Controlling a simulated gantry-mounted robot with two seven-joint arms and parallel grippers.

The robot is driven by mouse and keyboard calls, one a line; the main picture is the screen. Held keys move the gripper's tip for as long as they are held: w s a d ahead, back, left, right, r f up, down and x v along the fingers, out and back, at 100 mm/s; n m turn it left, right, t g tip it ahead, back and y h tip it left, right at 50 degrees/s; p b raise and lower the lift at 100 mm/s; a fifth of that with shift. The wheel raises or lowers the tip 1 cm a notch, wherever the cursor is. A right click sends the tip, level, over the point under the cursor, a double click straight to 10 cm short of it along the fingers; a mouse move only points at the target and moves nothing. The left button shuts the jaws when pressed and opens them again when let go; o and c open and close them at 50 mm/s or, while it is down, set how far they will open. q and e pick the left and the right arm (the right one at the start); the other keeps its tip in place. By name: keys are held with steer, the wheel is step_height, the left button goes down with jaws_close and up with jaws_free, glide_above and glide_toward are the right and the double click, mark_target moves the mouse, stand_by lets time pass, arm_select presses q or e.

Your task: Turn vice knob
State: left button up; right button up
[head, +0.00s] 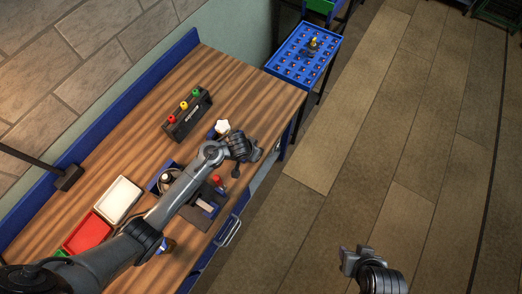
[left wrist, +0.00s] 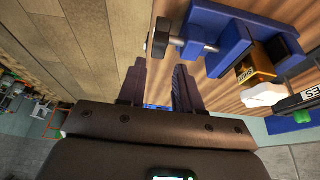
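The blue vice (left wrist: 213,35) stands at the bench edge in the left wrist view, with a yellow-orange block (left wrist: 256,65) at its jaws. Its dark round knob (left wrist: 158,38) sits on the end of a metal screw, at the bench edge. My left gripper (left wrist: 159,68) is open. Its two dark fingers stand apart, and the knob lies just beyond their tips, in line with the gap. In the head view my left wrist covers most of the vice; a blue bit (head: 212,132) shows beside it. My right gripper (head: 354,258) hangs over the floor, its finger gap unclear.
A black box with coloured knobs (head: 187,113) stands further back. White (head: 118,199) and red (head: 87,232) trays are at the lower left. A blue rack (head: 296,68) adjoins the bench's far end. The floor at right is clear.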

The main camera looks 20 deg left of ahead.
arm_select(q)
steer(key=b+x, duration=0.1)
steer(key=x, duration=0.8)
steer(key=shift+d, duration=0.15)
steer(key=shift+b+x, duration=0.3)
steer(key=shift+x, duration=0.65)
jaws_close()
